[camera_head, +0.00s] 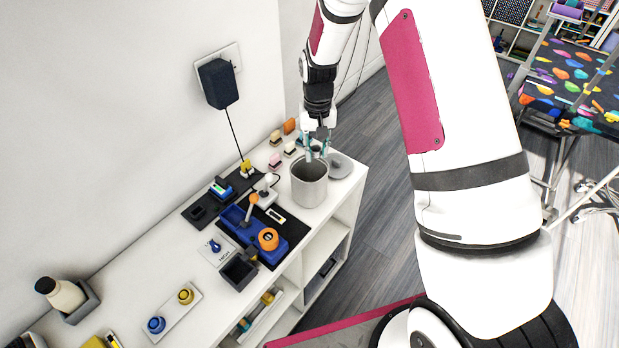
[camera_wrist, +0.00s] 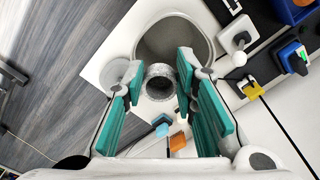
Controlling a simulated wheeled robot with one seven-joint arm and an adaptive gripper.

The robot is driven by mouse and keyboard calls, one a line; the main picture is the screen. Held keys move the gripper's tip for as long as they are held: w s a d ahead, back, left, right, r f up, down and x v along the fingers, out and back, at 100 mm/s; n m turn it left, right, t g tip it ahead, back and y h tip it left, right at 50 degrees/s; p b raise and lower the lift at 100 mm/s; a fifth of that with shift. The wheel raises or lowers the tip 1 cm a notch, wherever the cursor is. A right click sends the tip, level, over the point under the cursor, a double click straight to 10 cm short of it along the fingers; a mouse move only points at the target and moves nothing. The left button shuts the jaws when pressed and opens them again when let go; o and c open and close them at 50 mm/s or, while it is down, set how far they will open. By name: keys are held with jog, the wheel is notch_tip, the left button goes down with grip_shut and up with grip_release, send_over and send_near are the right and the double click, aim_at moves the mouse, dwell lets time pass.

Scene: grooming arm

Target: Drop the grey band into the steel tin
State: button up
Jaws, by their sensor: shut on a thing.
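The steel tin (camera_head: 310,187) stands open near the end of the white counter. In the wrist view its wide mouth (camera_wrist: 175,40) is at the top. My gripper (camera_head: 317,147) is above the counter just behind the tin's far rim in the head view. In the wrist view its teal fingers (camera_wrist: 161,82) are shut on the grey band (camera_wrist: 160,91), a short ring with an open middle. The band overlaps the tin's near edge in that view; I cannot tell its exact height above the rim.
A round grey lid (camera_head: 340,166) lies right of the tin. Small brushes and blocks (camera_head: 275,158) are behind it. A white switch (camera_head: 265,192), a dark mat with a blue tool holder (camera_head: 240,226) and a cable plug (camera_head: 246,167) are to the left.

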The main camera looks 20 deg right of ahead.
aim_at(316, 157)
jog(key=shift+f+b, duration=0.45)
jog(key=shift+f, duration=2.25)
jog(key=o, duration=0.8)
jog(key=shift+c, duration=0.2)
jog(key=shift+r, duration=0.15)
notch_tip(316, 157, up, 12)
jog(key=shift+f, duration=0.15)
